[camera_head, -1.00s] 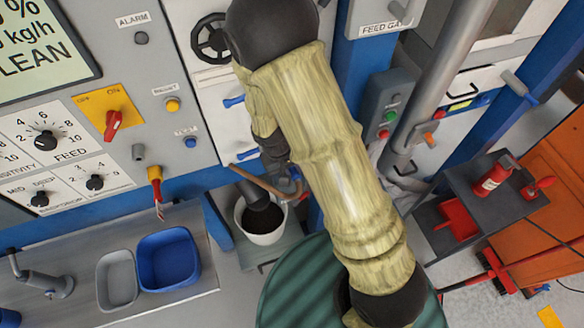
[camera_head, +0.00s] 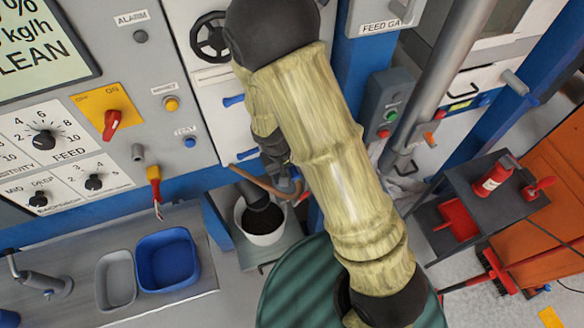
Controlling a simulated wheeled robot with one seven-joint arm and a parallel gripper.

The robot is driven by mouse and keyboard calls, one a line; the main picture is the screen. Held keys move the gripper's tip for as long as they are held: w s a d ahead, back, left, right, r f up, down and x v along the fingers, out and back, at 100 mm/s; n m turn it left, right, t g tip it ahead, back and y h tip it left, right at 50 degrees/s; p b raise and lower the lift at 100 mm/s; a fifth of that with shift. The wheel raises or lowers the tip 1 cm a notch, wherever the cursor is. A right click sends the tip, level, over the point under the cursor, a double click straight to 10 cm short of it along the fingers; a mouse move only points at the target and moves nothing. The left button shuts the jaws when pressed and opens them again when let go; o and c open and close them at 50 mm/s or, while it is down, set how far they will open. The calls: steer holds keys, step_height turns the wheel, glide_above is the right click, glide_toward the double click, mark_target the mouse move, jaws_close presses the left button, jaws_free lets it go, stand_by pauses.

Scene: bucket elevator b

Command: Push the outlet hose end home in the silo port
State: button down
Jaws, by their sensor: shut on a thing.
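My gripper (camera_head: 277,168) is small and dark below the wrist of my sleeved arm, in front of the machine's white panel. It is shut at a thin brown curved tube (camera_head: 252,180), which I take to be the outlet hose. The tube runs from the panel's lower edge to the right, bending up near the gripper. The fingertips and the held hose end are too small and partly hidden to see clearly. I cannot make out the silo port; my arm covers much of the area to the right.
A white bucket (camera_head: 244,235) with dark contents stands below, with a dark spout (camera_head: 255,194) reaching into it. A ribbed green drum (camera_head: 290,290) stands in front. A blue bin (camera_head: 168,262) and grey bin (camera_head: 115,280) sit on the left bench. A dark cart (camera_head: 480,185) stands right.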

steer(key=shift+w+a+p, duration=0.2)
steer(key=shift+w+p, duration=0.05)
steer(key=shift+w, duration=0.4)
steer(key=shift+w+a+p, duration=0.15)
steer(key=shift+w+p, duration=0.05)
steer(key=shift+w, duration=0.4)
steer(key=c, duration=1.2)
jaws_free()
steer(key=shift+c, duration=0.2)
steer(key=b+v, duration=0.1)
steer(key=v, duration=0.6)
steer(key=shift+r+b, duration=0.2)
steer(key=shift+b, duration=0.15)
steer(key=s+d+r+m+t+y, duration=0.1)
steer(key=s+d+r, duration=0.3)
steer(key=d, duration=0.3)
steer(key=s+d+r+m+y, duration=0.1)
steer(key=s+d+r+m, duration=0.1)
steer(key=s+d+r, duration=0.2)
steer(key=d, duration=0.3)
steer(key=shift+d+t+y, duration=0.25)
steer(key=shift+t+y, duration=0.15)
